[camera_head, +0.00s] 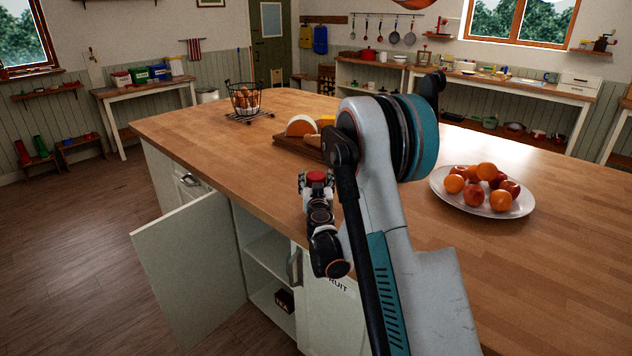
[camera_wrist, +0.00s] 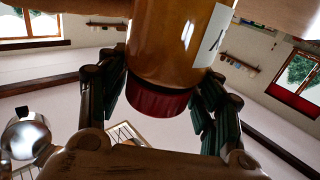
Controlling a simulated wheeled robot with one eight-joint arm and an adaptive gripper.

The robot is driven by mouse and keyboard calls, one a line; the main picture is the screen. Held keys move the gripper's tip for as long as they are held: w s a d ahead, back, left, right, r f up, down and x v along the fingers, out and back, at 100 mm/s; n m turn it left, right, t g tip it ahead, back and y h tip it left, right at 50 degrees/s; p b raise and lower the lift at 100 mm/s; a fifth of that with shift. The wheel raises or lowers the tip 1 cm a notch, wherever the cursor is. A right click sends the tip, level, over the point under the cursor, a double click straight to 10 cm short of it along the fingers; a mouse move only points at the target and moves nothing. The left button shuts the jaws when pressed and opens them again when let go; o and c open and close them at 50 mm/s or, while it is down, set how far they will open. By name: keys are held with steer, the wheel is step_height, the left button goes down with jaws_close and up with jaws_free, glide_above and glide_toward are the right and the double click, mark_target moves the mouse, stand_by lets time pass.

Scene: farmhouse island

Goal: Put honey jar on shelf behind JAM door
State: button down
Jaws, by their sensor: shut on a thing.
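The honey jar (camera_wrist: 175,45) is amber with a pale label and a dark red lid (camera_wrist: 157,97). In the head view its red lid (camera_head: 317,177) shows at my gripper (camera_head: 318,188), over the island's near edge. My gripper is shut on the jar, with fingers on both sides in the wrist view (camera_wrist: 160,88). A pale cabinet door (camera_head: 190,265) stands wide open to the left; no lettering shows on its visible face. Behind it are an inner shelf (camera_head: 268,247) and a lower floor. The jar is outside and above this opening.
A dark box (camera_head: 285,300) sits low in the cabinet. A door (camera_head: 335,310) reading "RUIT", partly covered by my arm, is right of the opening. On the island (camera_head: 200,128) are a fruit plate (camera_head: 450,203), a board (camera_head: 290,145) with cheese and an egg basket (camera_head: 245,100).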

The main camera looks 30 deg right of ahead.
steer(key=shift+c, duration=2.4)
jaws_free()
steer(key=shift+r, duration=0.15)
steer(key=v, duration=1.2)
steer(key=s+a+r+g, duration=0.3)
steer(key=s+r+g, duration=0.2)
steer(key=s+r, duration=0.45)
steer(key=s+a+f+n+g+y, duration=0.1)
steer(key=s+a+n+g+y, duration=0.1)
steer(key=s+a, duration=0.5)
steer(key=s+a+f+n+g+y, duration=0.2)
steer(key=s+a+y, duration=0.3)
steer(key=s, duration=1.1)
steer(key=a+n, duration=0.1)
steer(key=a, duration=0.2)
steer(key=shift+s+f+y, duration=0.2)
steer(key=shift+s+y, duration=0.05)
steer(key=shift+y, duration=0.05)
